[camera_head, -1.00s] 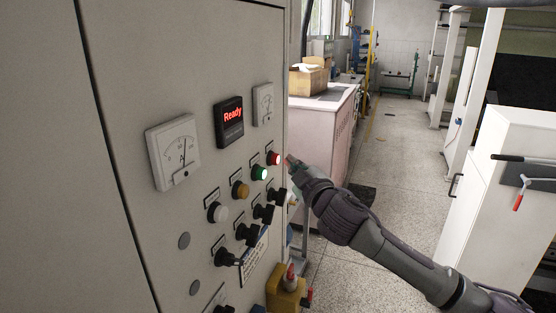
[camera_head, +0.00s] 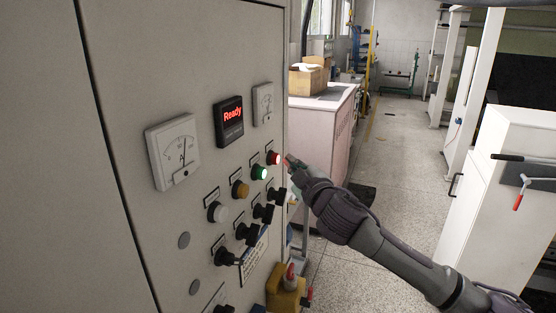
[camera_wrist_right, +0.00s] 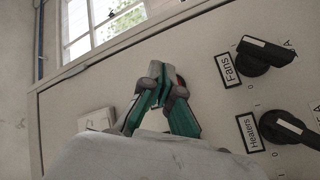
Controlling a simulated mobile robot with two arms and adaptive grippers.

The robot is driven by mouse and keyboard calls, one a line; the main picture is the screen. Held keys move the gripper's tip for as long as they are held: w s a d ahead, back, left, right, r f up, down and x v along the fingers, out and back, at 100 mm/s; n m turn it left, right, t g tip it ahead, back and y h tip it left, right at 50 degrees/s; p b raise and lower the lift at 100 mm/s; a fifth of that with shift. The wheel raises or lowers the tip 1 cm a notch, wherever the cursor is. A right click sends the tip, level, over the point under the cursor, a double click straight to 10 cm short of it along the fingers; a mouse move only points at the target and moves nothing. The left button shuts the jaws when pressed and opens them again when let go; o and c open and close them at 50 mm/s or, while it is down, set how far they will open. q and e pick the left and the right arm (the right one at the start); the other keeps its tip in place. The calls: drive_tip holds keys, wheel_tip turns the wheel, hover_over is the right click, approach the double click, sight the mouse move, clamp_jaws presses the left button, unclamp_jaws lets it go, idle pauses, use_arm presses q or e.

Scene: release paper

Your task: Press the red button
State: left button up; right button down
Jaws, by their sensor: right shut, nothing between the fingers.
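The red button (camera_head: 273,158) is on the grey control panel (camera_head: 120,90), at the right end of a row with a lit green button (camera_head: 259,173). My right gripper (camera_head: 289,160) is just to the right of the red button in the head view, near the panel's edge, with a small gap in the picture. In the wrist view my right gripper (camera_wrist_right: 162,82) shows its green-sided fingers with the tips together and nothing held. My left gripper is not in view.
The panel also has a "Ready" display (camera_head: 230,120), a dial meter (camera_head: 172,150), an amber button (camera_head: 240,190), a white button (camera_head: 217,212) and several black switches. In the wrist view, the Fans switch (camera_wrist_right: 262,55) and Heaters switch (camera_wrist_right: 290,128) are right of the fingers.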

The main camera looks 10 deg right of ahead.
drive_tip(key=shift+a, duration=0.1)
idle(0.4)
drive_tip(key=shift+w+a, duration=0.25)
drive_tip(key=shift+w+a, duration=0.25)
drive_tip(key=shift+a, duration=0.15)
idle(0.9)
idle(0.4)
drive_tip(key=shift+s+d+p, duration=0.35)
drive_tip(key=shift+s+d, duration=0.2)
drive_tip(key=shift+d, duration=0.1)
drive_tip(key=shift+d, duration=0.1)
drive_tip(key=shift+s+d, duration=0.7)
drive_tip(key=shift+d, duration=0.3)
drive_tip(key=shift+s+d, duration=0.65)
drive_tip(key=shift+d, duration=0.35)
